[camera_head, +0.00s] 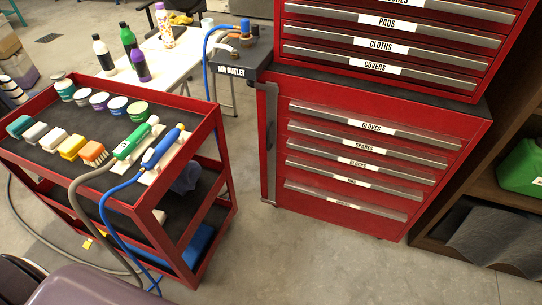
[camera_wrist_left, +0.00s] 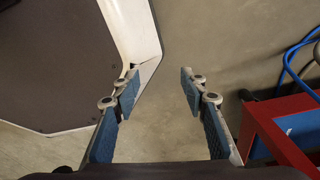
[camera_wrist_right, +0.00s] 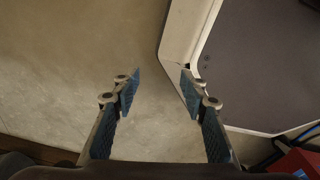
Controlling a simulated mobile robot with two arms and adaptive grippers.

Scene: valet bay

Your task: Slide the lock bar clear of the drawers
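The lock bar (camera_head: 268,140) is a grey upright metal bar at the left front edge of the lower red drawer cabinet (camera_head: 360,222). The labelled drawers, among them the gloves drawer (camera_head: 420,139) and the spares drawer (camera_head: 420,159), lie to its right and look shut. In the head view the bar appears to stand beside the drawers' left ends. My left gripper (camera_wrist_left: 160,80) is open and empty over bare floor in its wrist view. My right gripper (camera_wrist_right: 160,80) is open and empty too. Neither gripper shows in the head view, and neither wrist view shows the bar.
A red cart (camera_head: 220,140) with brushes, tubs and spray tools stands left of the cabinet. Grey and blue hoses (camera_head: 105,220) hang from it. An air outlet box (camera_head: 242,70) adjoins the cabinet's upper left. A wooden shelf (camera_head: 480,205) stands right. Floor before the cabinet is clear.

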